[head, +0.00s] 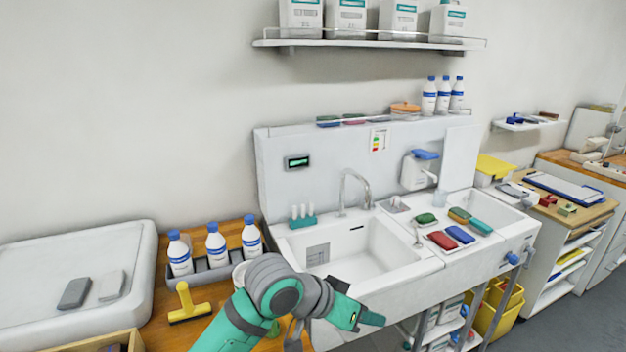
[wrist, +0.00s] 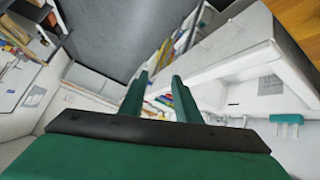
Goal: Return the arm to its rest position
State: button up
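My arm, green with grey joints, reaches up from the bottom of the head view. Its gripper (head: 373,318) is in front of the sink (head: 362,252), near the sink's front edge, and points to the right. In the wrist view the two green fingers of my gripper (wrist: 160,77) stand apart with nothing between them. The gripper is open and empty. In the head view the arm hides part of the wooden counter and the sink's front left corner.
A wooden counter (head: 222,293) left of the sink bears a grey tray of white bottles (head: 216,243) and a yellow squeegee (head: 188,303), close to my arm. Coloured pads (head: 460,234) lie on the drainboard. Yellow bins (head: 497,308) stand below. Open floor (head: 590,290) shows at right.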

jog(key=w+d+r+n+t+h, duration=0.25)
jog(key=d+n+t+h, duration=0.25)
jog(key=d+t, duration=0.3)
jog(key=s+a+f+n+t+y, duration=0.25)
jog(key=s+f+y, duration=0.2)
jog(key=f, duration=0.25)
jog(key=s+a+f+n+t+y, duration=0.1)
jog(key=s+a+f+n+y, duration=0.3)
jog(key=f, duration=0.3)
jog(key=s+a+f+n+t+y, duration=0.1)
jog(key=s+a+f+n+y, duration=0.25)
jog(key=s+f, duration=0.3)
jog(key=s+a+f+m, duration=0.1)
jog(key=s+a+m, duration=0.1)
jog(key=s, duration=0.6)
jog(key=s+a+f+m+g+y, duration=0.1)
jog(key=s+a+f+m, duration=0.1)
jog(key=s, duration=0.6)
jog(key=s+a+f+m, duration=0.2)
jog(key=s+a, duration=0.2)
jog(key=s, duration=0.4)
jog(key=shift+a+f+g, duration=0.2)
jog(key=shift+a+g, duration=0.1)
jog(key=shift+g, duration=0.05)
jog(key=shift+s, duration=0.15)
